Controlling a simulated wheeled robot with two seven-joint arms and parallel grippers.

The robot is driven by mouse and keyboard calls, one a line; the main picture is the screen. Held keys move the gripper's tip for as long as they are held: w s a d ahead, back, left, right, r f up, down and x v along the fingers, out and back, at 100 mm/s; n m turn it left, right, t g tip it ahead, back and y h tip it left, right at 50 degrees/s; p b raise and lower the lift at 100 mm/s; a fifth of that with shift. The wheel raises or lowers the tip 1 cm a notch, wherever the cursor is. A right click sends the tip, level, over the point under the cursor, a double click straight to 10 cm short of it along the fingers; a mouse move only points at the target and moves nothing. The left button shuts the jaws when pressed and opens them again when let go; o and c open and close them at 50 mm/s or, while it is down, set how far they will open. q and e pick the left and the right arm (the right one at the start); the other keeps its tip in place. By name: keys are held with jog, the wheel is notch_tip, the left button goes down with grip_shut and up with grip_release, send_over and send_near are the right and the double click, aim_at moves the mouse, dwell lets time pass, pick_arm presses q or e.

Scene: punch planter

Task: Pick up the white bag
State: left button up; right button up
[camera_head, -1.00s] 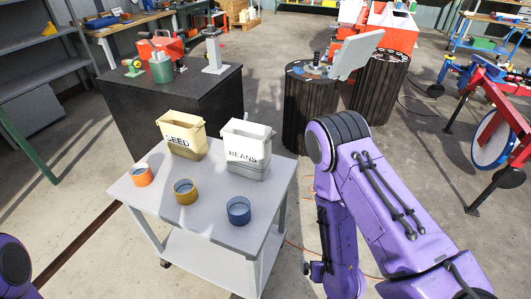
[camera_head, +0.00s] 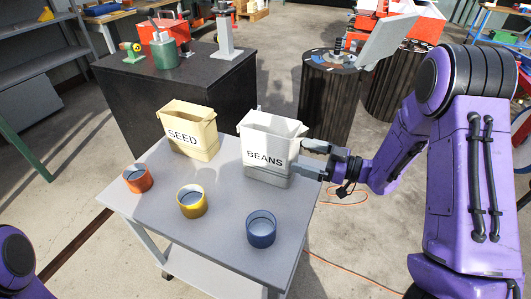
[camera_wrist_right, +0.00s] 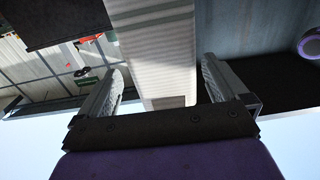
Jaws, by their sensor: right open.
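The white bag (camera_head: 268,145), marked BEANS, stands upright in a grey base on the light grey cart top (camera_head: 222,215). My right gripper (camera_head: 310,161) is at the bag's right side, its fingers pointing left toward it. In the right wrist view, the open gripper (camera_wrist_right: 162,82) has a finger on each side of a pale ribbed surface, which looks like the white bag (camera_wrist_right: 155,45), with gaps on both sides. Whether the fingertips touch the bag cannot be told. My left gripper is not in view; only a purple part of my left arm shows at the lower left.
A yellow SEED bag (camera_head: 188,128) stands left of the white bag. Orange (camera_head: 137,178), yellow (camera_head: 191,201) and blue (camera_head: 261,229) cups stand along the cart's front. A dark bench (camera_head: 175,100) and a round dark pedestal (camera_head: 328,100) stand behind.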

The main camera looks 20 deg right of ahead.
aim_at(299, 137)
jog(key=shift+w+a+r, duration=0.2)
jog(key=shift+w+a, duration=0.55)
jog(key=shift+a, duration=0.3)
jog(key=x, duration=0.5)
jog(key=shift+w+a+f, duration=0.1)
jog(key=shift+w+a, duration=0.05)
jog(key=shift+w, duration=0.25)
jog(key=shift+c, duration=1.2)
jog(key=c, duration=1.5)
jog(key=shift+o, duration=0.2)
jog(key=s+d+r, duration=0.1)
jog(key=r, duration=0.2)
jog(key=s+d+r+p, duration=0.1)
jog(key=r, duration=0.2)
jog(key=s+d+r+p, duration=0.1)
jog(key=d+r, duration=0.1)
jog(key=r, duration=0.1)
jog(key=shift+s+r, duration=0.15)
jog(key=shift+r, duration=0.2)
jog(key=s+d+r, duration=0.3)
jog(key=s+d, duration=0.3)
jog(key=shift+d+r, duration=0.25)
jog(key=shift+d, duration=0.05)
